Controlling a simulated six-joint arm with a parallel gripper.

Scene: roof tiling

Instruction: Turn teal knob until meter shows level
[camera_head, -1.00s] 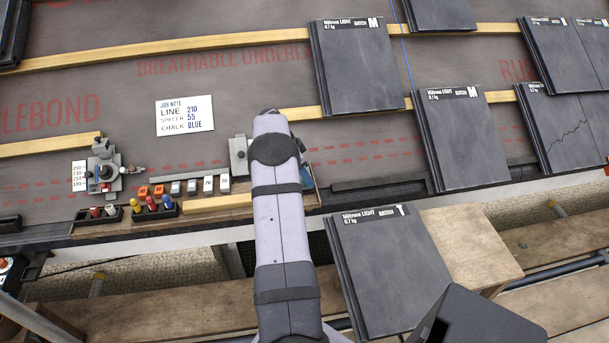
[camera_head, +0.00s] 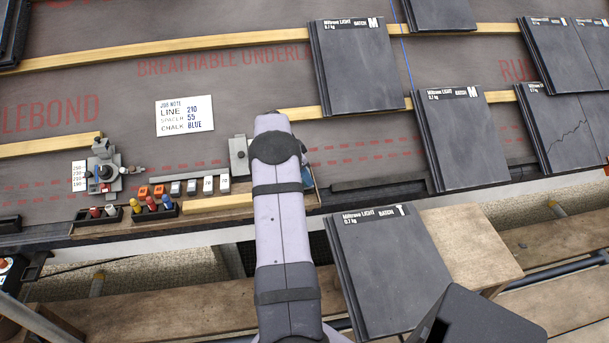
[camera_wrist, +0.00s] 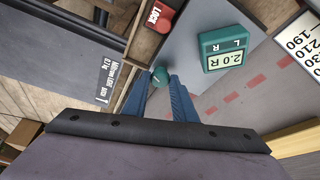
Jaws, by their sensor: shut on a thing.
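The teal knob (camera_wrist: 160,76) is small and round in the wrist view, between the tips of my gripper's two blue fingers (camera_wrist: 161,88). My gripper is shut on it. The teal meter (camera_wrist: 223,48) lies to the right of the knob on a grey plate (camera_wrist: 190,40). Its pale display seems to read 2.0 R, with the letters L and R on its casing. In the head view, my arm hides the knob and the meter, and only a sliver of blue shows beside the wrist.
A red LOCK piece (camera_wrist: 160,15) sits close to the knob. Slates (camera_head: 385,265) lie to the right of my arm. A row of labelled blocks (camera_head: 192,187), a holder of coloured sticks (camera_head: 155,209) and a gauge (camera_head: 105,170) stand to the left.

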